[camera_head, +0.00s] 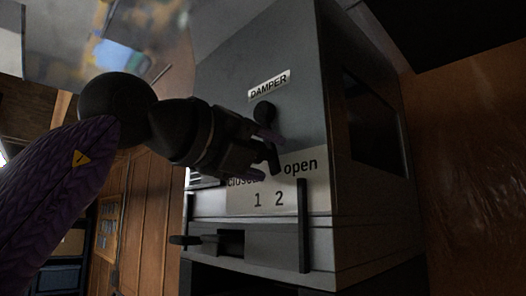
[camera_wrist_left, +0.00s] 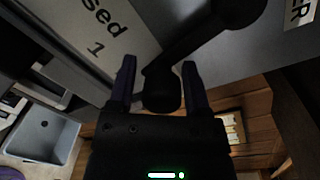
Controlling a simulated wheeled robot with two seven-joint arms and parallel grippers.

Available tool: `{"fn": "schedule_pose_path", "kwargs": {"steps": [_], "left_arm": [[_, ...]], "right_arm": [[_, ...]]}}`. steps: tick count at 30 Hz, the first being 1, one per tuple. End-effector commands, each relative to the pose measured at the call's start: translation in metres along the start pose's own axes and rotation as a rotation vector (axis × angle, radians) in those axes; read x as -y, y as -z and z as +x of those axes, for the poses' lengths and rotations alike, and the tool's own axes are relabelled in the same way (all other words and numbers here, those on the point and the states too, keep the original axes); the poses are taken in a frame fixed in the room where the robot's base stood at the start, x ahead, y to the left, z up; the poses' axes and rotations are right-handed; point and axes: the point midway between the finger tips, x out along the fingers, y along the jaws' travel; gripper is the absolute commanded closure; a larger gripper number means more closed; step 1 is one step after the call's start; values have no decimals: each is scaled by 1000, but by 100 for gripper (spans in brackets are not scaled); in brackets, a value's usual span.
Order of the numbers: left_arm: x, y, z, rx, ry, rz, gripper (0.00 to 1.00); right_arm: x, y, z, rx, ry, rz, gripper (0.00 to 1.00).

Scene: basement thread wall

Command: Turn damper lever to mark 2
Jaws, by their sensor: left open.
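The dark damper lever (camera_head: 274,158) hangs down from its round pivot (camera_head: 265,112) on the grey box front, under the DAMPER label (camera_head: 268,84). In the head view its lower end shows just above the printed 2 (camera_head: 279,198), right of the 1 (camera_head: 257,200). Its exact alignment with the marks is hard to judge. My left gripper (camera_head: 264,155) reaches in from the left, open, around the lever's end. In the left wrist view the lever's knob (camera_wrist_left: 162,92) sits between the spread fingers of the left gripper (camera_wrist_left: 160,80), with no clear contact. My right gripper is not in view.
The scale plate (camera_head: 300,185) reads closed at left and open at right. Below it the grey box has a ledge with a dark upright bar (camera_head: 303,225) and a small protruding handle (camera_head: 185,240). A wooden wall (camera_head: 465,170) stands at right. A grey sink (camera_wrist_left: 42,135) shows lower left in the wrist view.

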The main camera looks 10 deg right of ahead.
Motion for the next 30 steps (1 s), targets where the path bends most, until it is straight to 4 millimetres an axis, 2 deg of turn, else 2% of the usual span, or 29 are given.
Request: {"fn": "schedule_pose_path", "kwargs": {"steps": [2,11,16,21,25,30], "left_arm": [[0,0,0,0,1,1,22],[0,1,-5,0,3,3,22],[-3,3,-45,5,5,4,22],[-2,2,-83,3,2,3,22],[0,1,-97,0,2,2,22],[1,0,-100,0,2,2,22]], "right_arm": [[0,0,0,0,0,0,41],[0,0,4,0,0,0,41],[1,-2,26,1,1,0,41],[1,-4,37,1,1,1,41],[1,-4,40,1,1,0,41],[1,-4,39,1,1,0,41]]}}
